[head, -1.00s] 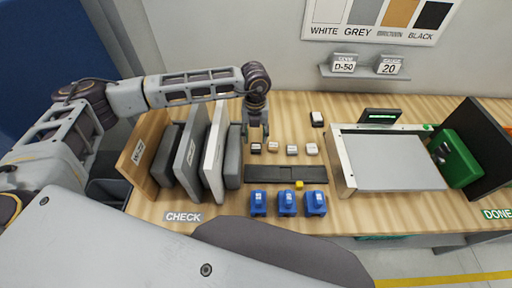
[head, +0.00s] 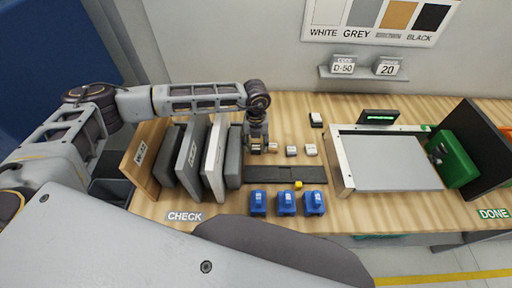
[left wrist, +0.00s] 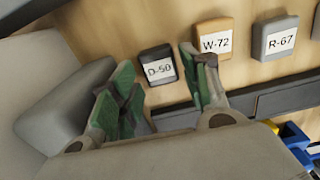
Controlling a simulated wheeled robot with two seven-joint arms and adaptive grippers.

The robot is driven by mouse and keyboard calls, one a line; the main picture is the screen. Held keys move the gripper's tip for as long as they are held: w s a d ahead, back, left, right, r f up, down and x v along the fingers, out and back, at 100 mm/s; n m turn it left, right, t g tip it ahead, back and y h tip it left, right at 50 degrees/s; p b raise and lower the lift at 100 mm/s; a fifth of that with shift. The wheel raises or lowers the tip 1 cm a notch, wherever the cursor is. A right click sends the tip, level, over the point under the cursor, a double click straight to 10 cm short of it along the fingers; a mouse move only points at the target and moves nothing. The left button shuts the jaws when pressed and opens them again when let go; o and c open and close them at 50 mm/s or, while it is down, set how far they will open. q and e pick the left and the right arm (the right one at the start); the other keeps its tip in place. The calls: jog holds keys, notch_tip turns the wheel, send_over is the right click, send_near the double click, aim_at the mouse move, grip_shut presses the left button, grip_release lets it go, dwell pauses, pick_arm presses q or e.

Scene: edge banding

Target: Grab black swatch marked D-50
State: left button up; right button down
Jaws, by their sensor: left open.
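The black swatch marked D-50 (left wrist: 157,65) lies on the table in the left wrist view, between the fingertips and slightly beyond them. My left gripper (left wrist: 160,85) is open, its green-padded fingers on either side of the swatch's near side. In the head view my left gripper (head: 256,148) hangs low over the swatch row and hides the D-50 swatch. A tan swatch marked W-72 (left wrist: 215,40) sits just right of it, very near the right finger. A grey swatch marked R-67 (left wrist: 275,38) is further right. My right gripper is not in view.
Upright boards (head: 215,155) stand close left of the gripper. A black strip tray (head: 285,174) lies in front of the swatches, with blue clamps (head: 287,203) nearer. A grey-topped machine (head: 390,165) stands at right. Signs on the shelf (head: 365,74) read D-50 and 20.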

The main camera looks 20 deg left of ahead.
pick_arm(q)
jog(key=shift+f, duration=0.95)
jog(key=c, duration=0.6)
